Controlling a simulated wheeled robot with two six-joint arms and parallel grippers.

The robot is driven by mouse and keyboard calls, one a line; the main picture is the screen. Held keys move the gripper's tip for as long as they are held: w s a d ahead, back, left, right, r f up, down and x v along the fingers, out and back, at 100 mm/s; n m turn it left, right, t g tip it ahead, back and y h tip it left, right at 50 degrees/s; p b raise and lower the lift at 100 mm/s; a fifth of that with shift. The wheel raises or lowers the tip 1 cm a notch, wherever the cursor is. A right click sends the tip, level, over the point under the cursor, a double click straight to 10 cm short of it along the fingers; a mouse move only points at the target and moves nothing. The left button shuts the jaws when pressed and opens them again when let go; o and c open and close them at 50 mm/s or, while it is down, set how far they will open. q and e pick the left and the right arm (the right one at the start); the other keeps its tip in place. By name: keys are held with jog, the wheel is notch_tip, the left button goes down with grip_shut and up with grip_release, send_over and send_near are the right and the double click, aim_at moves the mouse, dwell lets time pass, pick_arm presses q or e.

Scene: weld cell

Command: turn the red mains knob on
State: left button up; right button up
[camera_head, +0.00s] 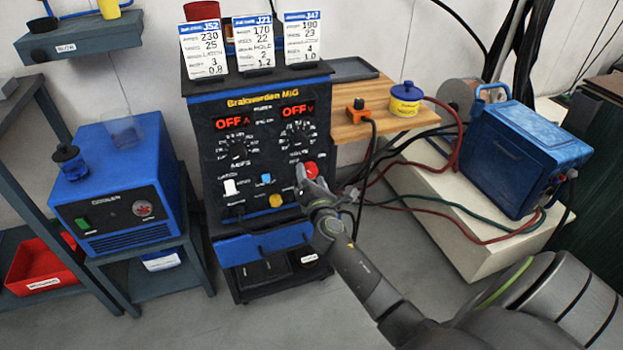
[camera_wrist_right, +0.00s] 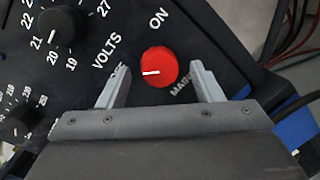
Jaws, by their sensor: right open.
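The red mains knob (camera_head: 311,169) is on the lower right of the dark welder panel (camera_head: 222,165), whose two displays read OFF. In the right wrist view the round red knob (camera_wrist_right: 158,67) shows a white pointer line directed left, away from the ON label above it. My right gripper (camera_head: 306,180) is at the panel by the knob. In the wrist view its two fingers (camera_wrist_right: 157,82) are apart, one on each side of the knob, with gaps between. Whether the fingertips reach around the knob is hard to tell. My left gripper is not in view.
Black knobs, a white switch (camera_head: 230,187), a blue button (camera_head: 266,179) and a yellow knob (camera_head: 275,201) share the panel. Three cards stand on the welder top. A wooden shelf (camera_head: 350,128) and cables (camera_head: 405,150) are on the right. A blue cooler (camera_head: 118,190) is left.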

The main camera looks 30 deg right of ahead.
jog(key=shift+w+d, duration=0.1)
jog(key=shift+w, duration=0.1)
jog(key=shift+c, duration=0.2)
jog(key=c, duration=1)
jog(key=shift+o, duration=0.2)
